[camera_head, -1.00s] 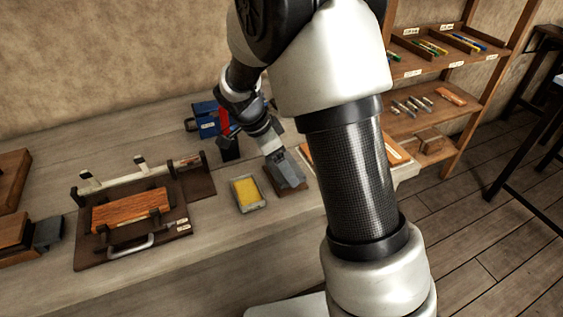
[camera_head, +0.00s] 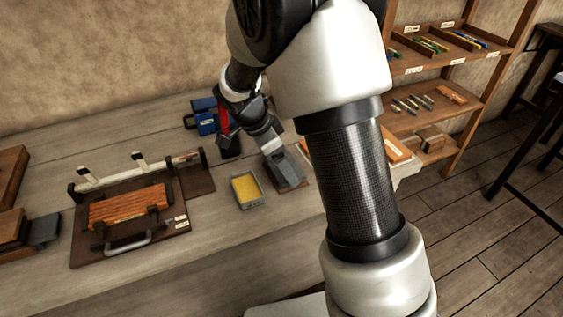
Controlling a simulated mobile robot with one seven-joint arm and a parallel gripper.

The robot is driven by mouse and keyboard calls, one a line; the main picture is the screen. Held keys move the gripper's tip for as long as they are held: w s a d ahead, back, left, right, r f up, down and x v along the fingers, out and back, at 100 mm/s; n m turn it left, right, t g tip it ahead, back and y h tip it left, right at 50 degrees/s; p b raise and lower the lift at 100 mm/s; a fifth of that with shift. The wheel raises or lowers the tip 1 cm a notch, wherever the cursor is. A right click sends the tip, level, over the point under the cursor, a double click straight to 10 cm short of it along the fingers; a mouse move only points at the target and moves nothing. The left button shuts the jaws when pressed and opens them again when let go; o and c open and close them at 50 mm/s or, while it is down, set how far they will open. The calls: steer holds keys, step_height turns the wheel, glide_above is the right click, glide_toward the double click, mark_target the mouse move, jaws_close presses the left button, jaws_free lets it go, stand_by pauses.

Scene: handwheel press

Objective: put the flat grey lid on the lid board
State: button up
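A flat grey piece (camera_head: 286,171), which looks like the lid, lies at a slight tilt or flat on a small brown board (camera_head: 302,186), which looks like the lid board; I cannot tell which. My gripper (camera_head: 273,153) is at the far left end of the grey piece, pointing down toward it. Its fingertips are too small and dark to show whether they touch or grip it. An open grey tin (camera_head: 258,204) with a yellow filling stands just left of the board.
A dark board (camera_head: 84,256) with a wooden block, clamps and a metal handle lies to the left. Blue boxes (camera_head: 206,122) stand behind my gripper. A wooden shelf (camera_head: 450,105) rises at the right. Bare bench lies in front of the tin.

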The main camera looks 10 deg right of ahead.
stand_by(0.4)
steer(key=o, duration=1)
steer(key=shift+f, duration=0.1)
steer(key=shift+r+p, duration=1.7)
steer(key=shift+r, duration=1.9)
